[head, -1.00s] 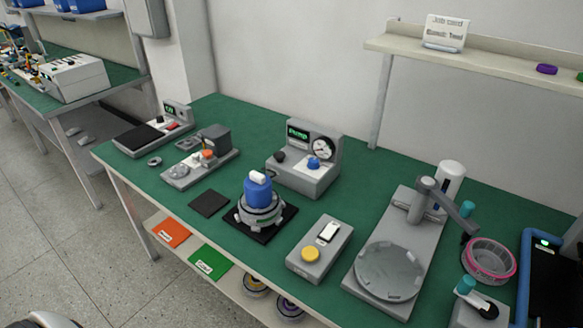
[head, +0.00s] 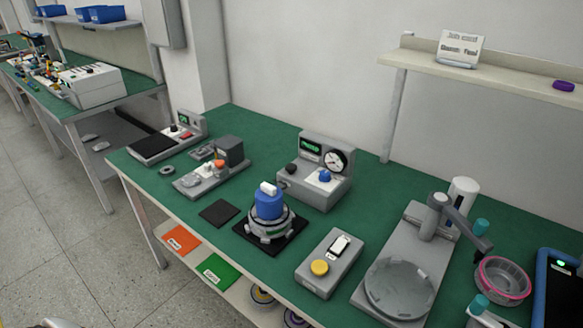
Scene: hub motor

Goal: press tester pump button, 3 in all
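The tester (head: 318,190) is a grey box toward the back of the green bench, left of the picture's right half. Its face has a lit green display (head: 311,147), a round white gauge (head: 335,161), a black knob (head: 291,169) and a blue button (head: 325,176) on a white patch. The display text seems to read "Pump". The gauge needle is too small to read. A grey hub unit with a blue cylinder (head: 269,204) and white top stands on a black mat in front of the tester.
A grey box with a yellow button (head: 319,268) and white switch stands front centre. Right of it are a round-plate fixture (head: 400,285) with a post, a pink-rimmed bowl (head: 503,280) and a blue-edged tablet (head: 560,290). Small devices (head: 215,165) fill the back left. A shelf (head: 480,73) overhangs the right.

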